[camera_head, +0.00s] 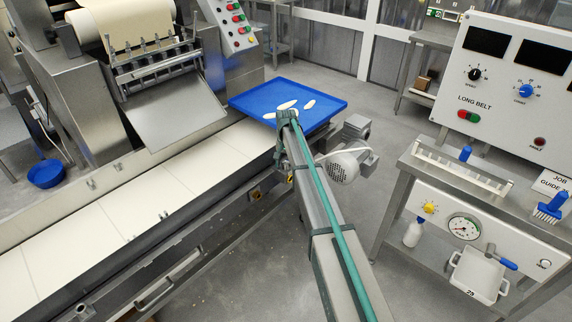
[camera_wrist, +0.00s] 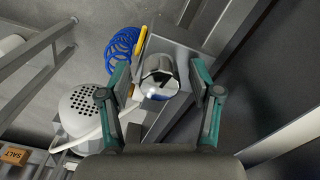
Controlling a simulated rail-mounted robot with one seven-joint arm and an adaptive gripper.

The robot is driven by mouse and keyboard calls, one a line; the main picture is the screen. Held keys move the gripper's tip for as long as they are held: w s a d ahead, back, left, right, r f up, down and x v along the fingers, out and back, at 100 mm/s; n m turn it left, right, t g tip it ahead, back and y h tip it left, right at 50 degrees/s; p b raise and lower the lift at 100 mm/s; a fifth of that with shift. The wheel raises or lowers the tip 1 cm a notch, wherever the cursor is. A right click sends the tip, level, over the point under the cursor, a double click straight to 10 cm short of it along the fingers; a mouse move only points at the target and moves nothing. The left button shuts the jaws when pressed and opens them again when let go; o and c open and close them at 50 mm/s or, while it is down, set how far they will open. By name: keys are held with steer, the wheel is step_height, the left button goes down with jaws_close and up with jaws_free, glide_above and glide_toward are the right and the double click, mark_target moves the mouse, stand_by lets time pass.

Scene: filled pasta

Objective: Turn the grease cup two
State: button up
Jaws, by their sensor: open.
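A shiny metal cylinder with a domed end, which looks like a grease cup (camera_wrist: 158,73), is in the middle of the wrist view, in front of a grey metal plate. My gripper (camera_wrist: 161,78) is open, with one teal finger on each side of the cylinder and a visible gap on both sides. I cannot tell whether the fingertips are level with it in depth. No number shows on it. In the head view my arm reaches toward the end of the conveyor, and I cannot make out the cup there.
A motor with a perforated cover (camera_wrist: 88,108) sits close left of my gripper. A blue coiled hose (camera_wrist: 119,47) and a yellow part (camera_wrist: 140,41) are beside the cup. A blue tray (camera_head: 325,103) with pale pieces stands at the conveyor's end (camera_head: 215,160).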

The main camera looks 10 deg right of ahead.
mark_target(286, 161)
step_height(286, 161, up, 12)
stand_by(0.6)
steer(key=s+f+n+g, duration=0.2)
steer(key=s+f+n, duration=0.3)
steer(key=s+f, duration=2.6)
steer(key=s+f+g, duration=0.1)
steer(key=s+f, duration=0.2)
steer(key=s, duration=1)
steer(key=s+f+g, duration=0.2)
steer(key=s+f, duration=0.1)
steer(key=s, duration=1)
steer(key=s+f+g, duration=0.1)
steer(key=s+f, duration=0.1)
steer(key=s, duration=1.1)
steer(key=shift+s+f+n+g, duration=0.3)
steer(key=shift+s+f+g, duration=0.05)
steer(key=shift+f+g, duration=0.05)
